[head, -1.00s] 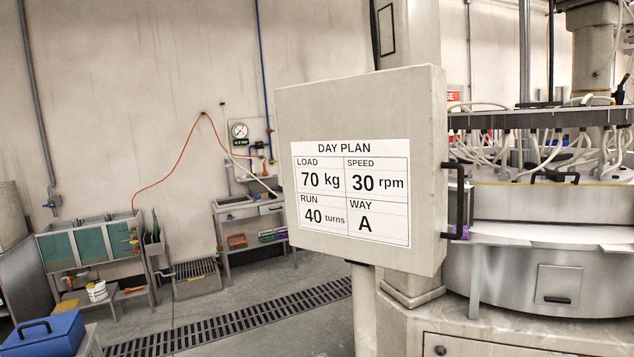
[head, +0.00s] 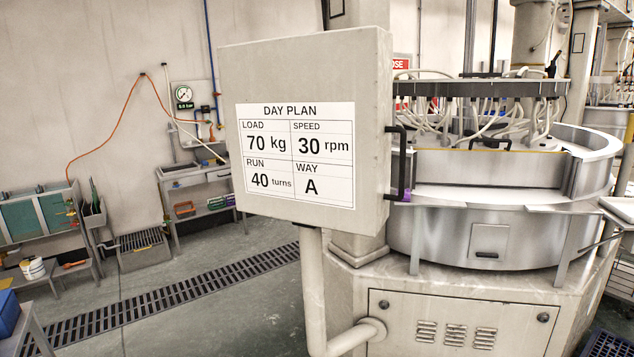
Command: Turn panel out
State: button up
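The panel (head: 305,75) is a grey-beige box on a bent pipe arm (head: 314,290) in the middle of the head view. Its side facing me carries a white day plan sheet (head: 297,155) reading load 70 kg, speed 30 rpm, run 40 turns, way A. A black bar handle (head: 398,163) stands on its right edge, with a small purple piece near its lower end. No screen or buttons show on the side I see. My gripper is not in the picture.
The round lapping machine (head: 490,235) with hoses stands right behind the panel, on a wide base (head: 460,325). A floor grate (head: 180,300) runs along the left. A bench (head: 195,180) and teal-fronted tanks (head: 40,215) stand by the wall.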

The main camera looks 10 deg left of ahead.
aim_at(310, 128)
jog(key=k, duration=0.3)
jog(key=u, duration=0.75)
jog(key=i, duration=0.9)
jog(key=z, duration=0.55)
jog(key=i, duration=0.5)
jog(key=z, duration=0.5)
